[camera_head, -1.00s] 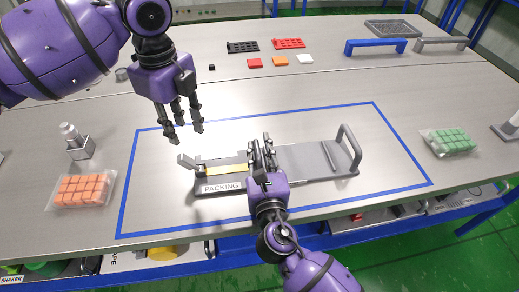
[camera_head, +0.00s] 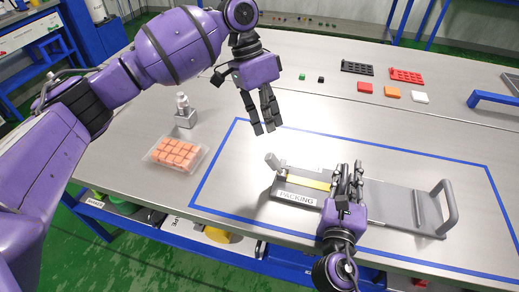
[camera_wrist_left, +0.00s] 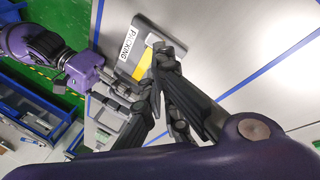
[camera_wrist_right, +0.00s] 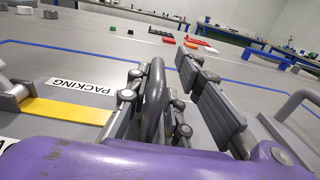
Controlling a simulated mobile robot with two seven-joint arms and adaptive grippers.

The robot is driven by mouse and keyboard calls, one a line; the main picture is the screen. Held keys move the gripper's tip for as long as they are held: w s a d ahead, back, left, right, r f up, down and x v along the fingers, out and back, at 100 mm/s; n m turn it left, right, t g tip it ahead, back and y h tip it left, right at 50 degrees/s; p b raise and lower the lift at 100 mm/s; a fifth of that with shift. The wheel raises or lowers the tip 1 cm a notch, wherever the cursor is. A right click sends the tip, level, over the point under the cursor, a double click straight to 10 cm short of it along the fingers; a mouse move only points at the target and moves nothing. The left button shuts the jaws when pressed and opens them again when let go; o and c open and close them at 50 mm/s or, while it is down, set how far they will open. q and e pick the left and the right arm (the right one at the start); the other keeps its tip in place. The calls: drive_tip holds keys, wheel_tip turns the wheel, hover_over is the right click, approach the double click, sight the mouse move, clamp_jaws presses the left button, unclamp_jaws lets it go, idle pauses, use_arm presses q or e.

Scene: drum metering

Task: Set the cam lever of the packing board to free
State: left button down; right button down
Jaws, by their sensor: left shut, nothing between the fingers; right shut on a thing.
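The packing board (camera_head: 400,199) is a flat grey board with a PACKING label (camera_head: 297,198) and a yellow strip (camera_head: 308,181). What appears to be its cam lever (camera_head: 272,160), a short grey peg, sticks up tilted at the left end; a grey cylinder also shows there in the right wrist view (camera_wrist_right: 12,95). My left gripper (camera_head: 265,130) is shut and empty, above and behind the peg, apart from it. My right gripper (camera_head: 350,168) is shut on a grey upright handle (camera_wrist_right: 153,100) at the board's middle. The fingers partly hide that handle.
A grey loop handle (camera_head: 447,205) stands at the board's right end. A blue line (camera_head: 232,140) frames the work area. A pack of orange cubes (camera_head: 176,153) and a metal dispenser-like item (camera_head: 184,112) stand left. Coloured tiles and racks (camera_head: 406,76) lie behind.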

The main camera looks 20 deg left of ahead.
sight(275, 165)
use_arm(q)
drive_tip(key=w+a+f+n+h, duration=0.1)
drive_tip(key=a+n, duration=0.3)
drive_tip(key=n, duration=0.6)
drive_tip(key=w+a+f+n+h, duration=0.1)
drive_tip(key=a+f+n+h, duration=0.2)
drive_tip(key=n, duration=0.7)
drive_tip(key=shift+a+f+h, duration=0.2)
drive_tip(key=shift+a+h, duration=0.5)
drive_tip(key=shift+a, duration=0.55)
drive_tip(key=x, duration=1)
drive_tip(key=shift+r, duration=0.1)
drive_tip(key=shift+d+r+y, duration=0.1)
drive_tip(key=shift+r+y, duration=0.05)
drive_tip(key=shift+y, duration=0.15)
